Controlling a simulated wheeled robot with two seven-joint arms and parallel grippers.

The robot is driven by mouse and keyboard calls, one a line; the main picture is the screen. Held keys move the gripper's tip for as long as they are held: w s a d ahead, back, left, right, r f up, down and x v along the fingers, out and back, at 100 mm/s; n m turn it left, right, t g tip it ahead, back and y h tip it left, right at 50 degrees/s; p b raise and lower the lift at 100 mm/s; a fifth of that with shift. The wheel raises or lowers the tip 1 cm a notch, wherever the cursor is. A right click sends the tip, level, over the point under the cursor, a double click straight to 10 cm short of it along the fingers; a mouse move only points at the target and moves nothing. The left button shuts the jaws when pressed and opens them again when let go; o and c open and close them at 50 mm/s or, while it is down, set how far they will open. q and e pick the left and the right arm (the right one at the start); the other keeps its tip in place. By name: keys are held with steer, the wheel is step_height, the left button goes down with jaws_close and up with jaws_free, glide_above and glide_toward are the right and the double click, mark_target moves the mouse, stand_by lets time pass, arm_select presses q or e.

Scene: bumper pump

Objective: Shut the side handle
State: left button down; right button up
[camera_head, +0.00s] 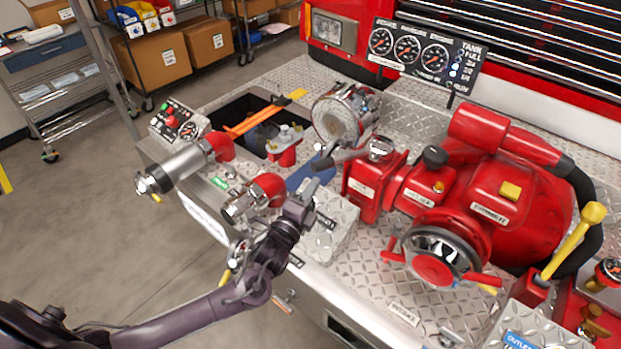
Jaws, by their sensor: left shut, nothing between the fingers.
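The red pump (475,205) sits on the diamond-plate deck. A dark grey lever handle (343,156) sticks out to the left from the red valve block (374,187) at the pump's left side. A yellow lever (575,238) stands tilted at the pump's right. I cannot tell which of these is the side handle. My left gripper (309,190) is shut and empty. It appears just below and left of the grey lever in the picture, apparently apart from it. My left arm comes in from the lower left. My right gripper is not in view.
Red-and-chrome outlets (184,164) stick out over the deck's left edge. A gauge panel (425,56) stands behind the pump. A recessed bin (250,118) holds orange tools. A wheeled rack (65,75) and cardboard boxes stand at upper left. The floor at left is clear.

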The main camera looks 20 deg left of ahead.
arm_select(q)
steer(key=shift+w+a, duration=0.35)
steer(key=shift+w, duration=0.05)
